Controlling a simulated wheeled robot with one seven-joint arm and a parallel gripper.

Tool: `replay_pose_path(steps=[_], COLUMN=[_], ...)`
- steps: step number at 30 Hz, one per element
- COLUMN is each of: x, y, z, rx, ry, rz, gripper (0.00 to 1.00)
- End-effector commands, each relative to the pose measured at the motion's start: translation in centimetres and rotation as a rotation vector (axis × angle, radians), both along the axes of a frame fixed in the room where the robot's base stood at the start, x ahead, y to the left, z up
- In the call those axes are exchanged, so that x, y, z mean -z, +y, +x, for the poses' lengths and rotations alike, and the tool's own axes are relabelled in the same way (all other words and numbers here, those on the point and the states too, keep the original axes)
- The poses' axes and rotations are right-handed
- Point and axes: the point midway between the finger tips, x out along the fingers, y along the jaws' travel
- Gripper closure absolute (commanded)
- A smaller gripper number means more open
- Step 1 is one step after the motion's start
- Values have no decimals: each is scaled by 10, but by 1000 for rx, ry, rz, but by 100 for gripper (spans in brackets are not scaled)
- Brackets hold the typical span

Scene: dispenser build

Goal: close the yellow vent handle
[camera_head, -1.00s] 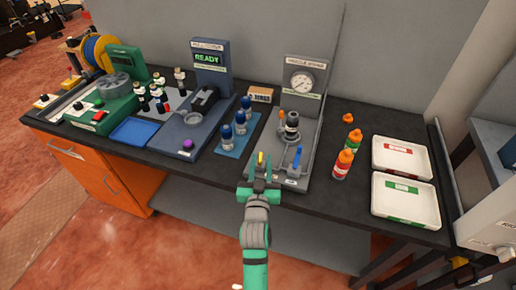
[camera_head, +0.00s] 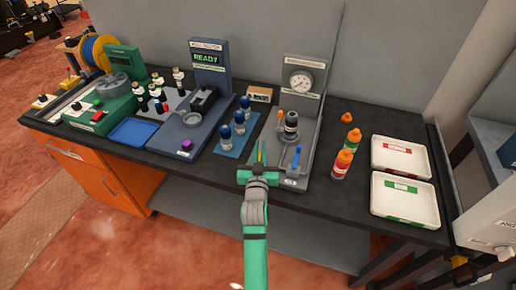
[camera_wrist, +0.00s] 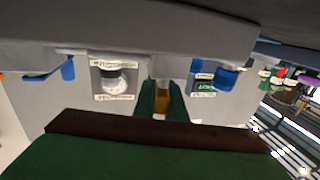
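The yellow vent handle (camera_head: 261,148) stands at the front left of the grey nozzle-gauge station (camera_head: 296,184). My gripper (camera_head: 259,156) is at the station's front edge with its green fingers close together around the handle. In the wrist view, the handle (camera_wrist: 161,101) fills the narrow gap between the fingertips (camera_wrist: 162,92), so the gripper looks shut on it. Part of the handle and its base are hidden by the fingers. A blue handle (camera_head: 297,156) stands to the right on the same station.
A dark cylindrical fitting (camera_head: 291,124) and an orange handle (camera_head: 280,113) are behind on the station. Blue-capped bottles (camera_head: 225,133) stand close on the left. Orange-capped bottles (camera_head: 343,163) and white trays (camera_head: 404,204) are to the right.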

Motion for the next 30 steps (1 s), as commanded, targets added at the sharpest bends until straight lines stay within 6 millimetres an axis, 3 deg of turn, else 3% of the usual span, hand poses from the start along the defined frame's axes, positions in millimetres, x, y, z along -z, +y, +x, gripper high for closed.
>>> replay_pose_path(steps=[11, 30], x=[4, 4], y=[4, -4], z=[0, -2], rx=[37, 251], ry=[12, 9], rz=[-3, -3], gripper=[100, 100])
